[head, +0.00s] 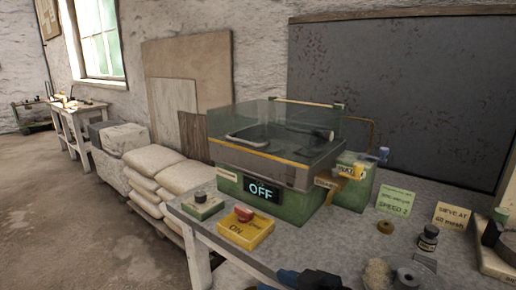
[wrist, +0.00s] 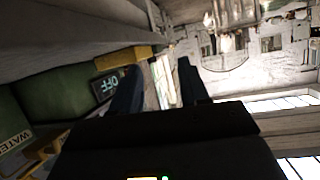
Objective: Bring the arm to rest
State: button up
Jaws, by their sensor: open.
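My gripper (wrist: 160,82) shows in the wrist view as two dark fingers standing apart, with nothing held between them. Part of my arm, dark and blue, shows at the bottom edge of the head view, in front of the bench; the fingertips cannot be made out there. The green machine (head: 285,207) with a clear cover stands on the bench, and its display (head: 261,190) reads OFF. The same display (wrist: 108,86) appears turned over in the wrist view, left of the fingers.
Pale sacks (head: 160,180) lie left of the bench. Open floor (head: 60,210) is further left.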

jog(key=s+d+f+m+t+h, duration=0.2)
jog(key=s+d+f+m+h, duration=0.25)
jog(key=s, duration=0.65)
jog(key=s+d+f+m+t+h, duration=0.25)
jog(key=s+d+f, duration=0.35)
jog(key=s, duration=0.5)
jog(key=s+d+r+h, duration=0.1)
jog(key=s+d+r, duration=0.1)
jog(key=s, duration=0.4)
jog(key=s+d+r, duration=0.2)
jog(key=s+r, duration=0.3)
jog(key=s, duration=0.1)
jog(key=s+d+r+m+h, duration=0.1)
jog(key=s+d+r, duration=0.2)
jog(key=s+r, duration=0.1)
jog(key=shift+s+t+h, duration=0.3)
jog(key=shift+s+t, duration=0.05)
jog(key=shift+s, duration=0.55)
